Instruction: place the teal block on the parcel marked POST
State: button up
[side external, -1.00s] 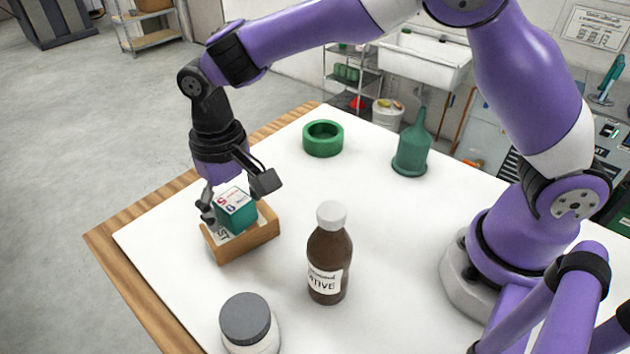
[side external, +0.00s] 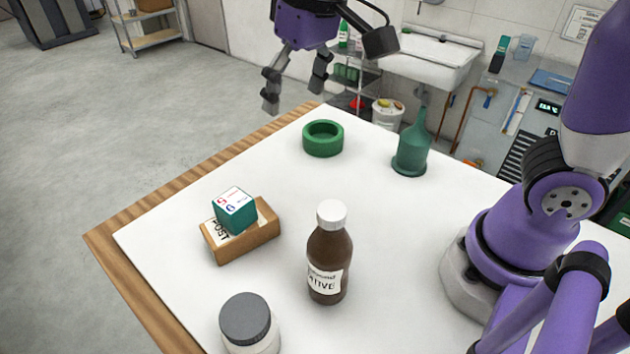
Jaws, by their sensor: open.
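The teal block (side external: 236,217), with a white marked top, rests on the brown parcel (side external: 250,245). The parcel lies on the white table top, and its white POST label shows partly beside the block. My gripper (side external: 294,98) is open and empty. It is up in the air, above and to the right of the block and clear of it, near the far edge of the table in the picture.
A brown bottle with a white cap (side external: 329,255) stands right of the parcel. A grey-lidded jar (side external: 249,325) stands in front.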

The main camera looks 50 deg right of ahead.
jog(key=s+d+f+t, duration=0.3)
jog(key=s+d+f, duration=0.1)
jog(key=s+d, duration=0.4)
jog(key=shift+s+d+h, duration=0.2)
jog(key=shift+s+h, duration=0.1)
jog(key=shift+s, duration=0.4)
